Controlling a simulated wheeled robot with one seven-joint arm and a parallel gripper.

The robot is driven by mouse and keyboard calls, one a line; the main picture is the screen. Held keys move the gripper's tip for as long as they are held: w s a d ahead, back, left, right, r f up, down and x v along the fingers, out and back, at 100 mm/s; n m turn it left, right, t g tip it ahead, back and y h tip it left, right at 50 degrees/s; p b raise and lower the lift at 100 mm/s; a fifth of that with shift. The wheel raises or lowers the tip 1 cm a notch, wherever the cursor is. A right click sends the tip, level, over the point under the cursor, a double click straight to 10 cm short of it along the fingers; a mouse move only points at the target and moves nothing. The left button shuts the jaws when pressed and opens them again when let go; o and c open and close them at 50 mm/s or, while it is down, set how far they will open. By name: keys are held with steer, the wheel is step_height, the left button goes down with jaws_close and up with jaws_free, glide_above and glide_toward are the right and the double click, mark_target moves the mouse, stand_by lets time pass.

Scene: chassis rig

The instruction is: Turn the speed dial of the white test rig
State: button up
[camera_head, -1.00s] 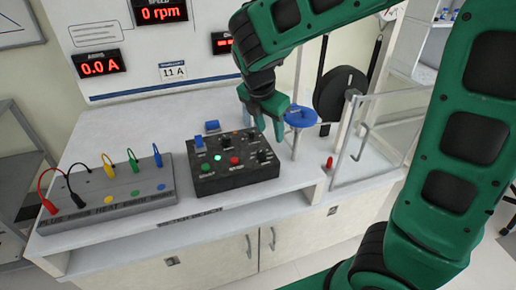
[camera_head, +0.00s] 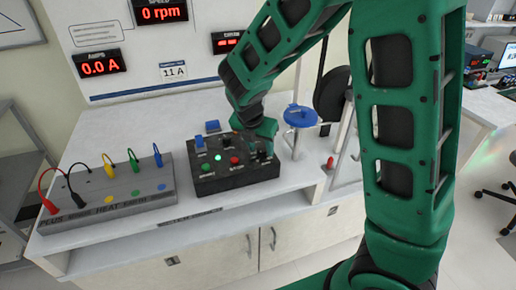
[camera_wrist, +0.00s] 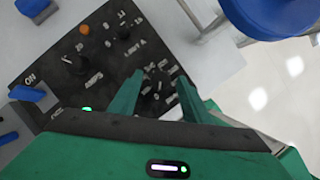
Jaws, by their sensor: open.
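The white test rig (camera_head: 110,135) carries a black control box (camera_head: 208,185) with dials, a green button (camera_head: 218,158) and a red button (camera_head: 235,160). My gripper (camera_head: 262,150) is above the right-hand end of the box, pointing down, and largely covers the dial there. In the wrist view my gripper (camera_wrist: 164,76) is open, its two green fingers on either side of a small black dial (camera_wrist: 158,88) with numbers around it. Contact with the dial cannot be told. Its name is hidden. Another dial (camera_wrist: 75,63) is marked AMPS.
A grey socket block (camera_head: 110,200) with coloured cables stands left of the box. A blue round-topped part (camera_head: 299,116) stands close to the right of my gripper. The speed display (camera_head: 160,12) reads 0 rpm; the amps display (camera_head: 99,66) reads 0.0 A.

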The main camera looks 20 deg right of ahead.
steer(key=shift+w+d+f, duration=0.1)
steer(key=shift+f, duration=0.25)
steer(key=shift+c, duration=0.6)
steer(key=c, duration=0.9)
steer(key=shift+a, duration=0.3)
steer(key=shift+d, duration=0.15)
